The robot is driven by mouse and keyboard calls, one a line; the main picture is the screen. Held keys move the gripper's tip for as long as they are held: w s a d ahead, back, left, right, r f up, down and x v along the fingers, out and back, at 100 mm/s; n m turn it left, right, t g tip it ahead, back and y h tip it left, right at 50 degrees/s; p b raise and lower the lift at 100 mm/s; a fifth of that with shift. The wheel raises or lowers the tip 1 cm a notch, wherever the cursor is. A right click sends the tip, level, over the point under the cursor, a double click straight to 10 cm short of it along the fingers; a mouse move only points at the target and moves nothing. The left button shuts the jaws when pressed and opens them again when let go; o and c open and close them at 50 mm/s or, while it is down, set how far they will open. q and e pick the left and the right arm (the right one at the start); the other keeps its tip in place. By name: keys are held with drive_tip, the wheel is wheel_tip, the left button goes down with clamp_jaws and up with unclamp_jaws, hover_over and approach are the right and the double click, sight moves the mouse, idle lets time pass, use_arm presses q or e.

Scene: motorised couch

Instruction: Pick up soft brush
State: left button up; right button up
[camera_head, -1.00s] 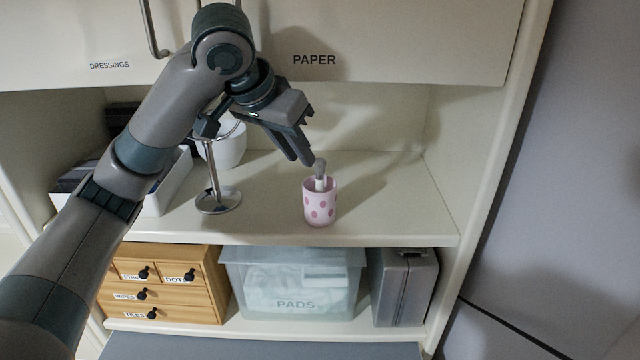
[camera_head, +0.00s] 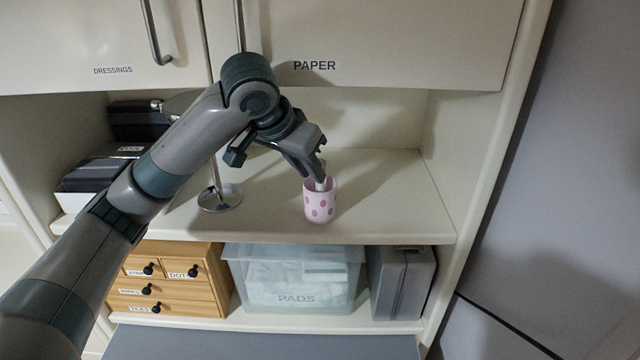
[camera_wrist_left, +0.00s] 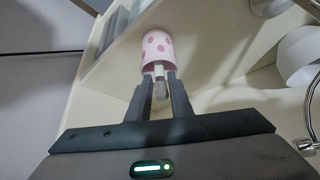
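The soft brush (camera_head: 321,184) stands in a pink cup with darker pink dots (camera_head: 320,205) on the open shelf. Its grey tip and pale shaft show above the rim; the rest is hidden in the cup. My left gripper (camera_head: 318,172) is at the brush's top, just above the cup. In the left wrist view, the brush (camera_wrist_left: 160,84) lies between the two fingers of my left gripper (camera_wrist_left: 160,76). The fingers look apart, with a small gap on each side of the brush. The cup (camera_wrist_left: 157,47) is just beyond the fingertips. My right gripper is not in view.
A metal stand (camera_head: 220,197) is left of the cup, partly behind my arm. Dark boxes (camera_head: 90,172) stand at the shelf's left end. Cupboard doors (camera_head: 390,50) hang above. A clear bin (camera_head: 295,275) sits below. The shelf right of the cup (camera_head: 395,205) is free.

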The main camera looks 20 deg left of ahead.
sight(320, 189)
use_arm(q)
drive_tip(key=shift+w+d+f+p, duration=0.1)
drive_tip(key=shift+w+f+p, duration=0.15)
drive_tip(key=shift+p, duration=0.15)
drive_tip(key=shift+p+x, duration=0.55)
drive_tip(key=shift+x, duration=1)
clamp_jaws()
